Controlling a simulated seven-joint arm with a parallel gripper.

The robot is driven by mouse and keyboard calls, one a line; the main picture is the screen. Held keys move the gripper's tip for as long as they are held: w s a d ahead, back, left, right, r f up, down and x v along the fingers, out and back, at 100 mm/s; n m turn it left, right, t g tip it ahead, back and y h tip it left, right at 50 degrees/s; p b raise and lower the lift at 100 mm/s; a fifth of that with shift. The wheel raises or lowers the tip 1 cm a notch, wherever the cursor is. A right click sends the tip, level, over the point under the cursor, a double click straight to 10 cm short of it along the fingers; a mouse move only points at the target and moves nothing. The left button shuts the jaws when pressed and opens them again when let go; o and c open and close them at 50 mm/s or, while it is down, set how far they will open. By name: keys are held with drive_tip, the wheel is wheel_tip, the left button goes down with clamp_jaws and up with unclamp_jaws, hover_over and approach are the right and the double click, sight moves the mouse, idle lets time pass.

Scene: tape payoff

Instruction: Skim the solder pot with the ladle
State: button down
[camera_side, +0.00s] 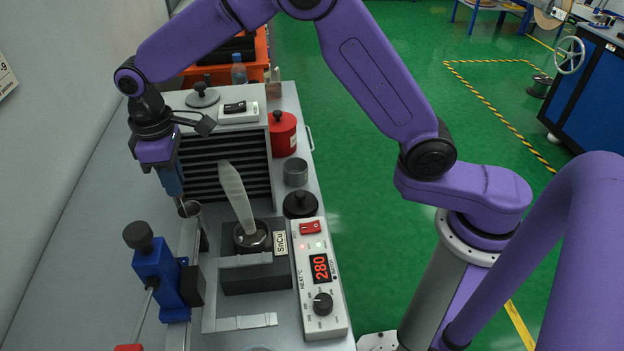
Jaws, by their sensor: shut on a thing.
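The solder pot (252,238) is a round, dark-rimmed well with shiny metal in a black block labelled SnCu. A pale, tapering plume (237,195) rises above it. My gripper (180,198) points down to the left of the pot, shut on the ladle. Little of the ladle shows: its thin handle is mostly hidden by the fingers. A small grey metal cup rim (189,209) is just below the fingertips; I cannot tell whether it is the ladle's bowl or a separate holder. The gripper is apart from the pot.
A heater control box (320,280) reading 280 stands right of the pot. A blue clamp (157,275) with a black knob is at front left. Behind are a black louvred unit (225,165), a red canister (282,133), a grey cup (295,171) and a black lid (300,204).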

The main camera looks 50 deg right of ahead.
drive_tip(key=shift+r, duration=2.9)
wheel_tip(320, 180, up, 9)
drive_tip(key=s+d+f, duration=0.2)
drive_tip(key=s+d, duration=0.1)
drive_tip(key=s, duration=1.3)
wheel_tip(320, 180, down, 8)
drive_tip(key=shift+w, duration=0.2)
drive_tip(key=shift+a, duration=0.1)
idle(0.4)
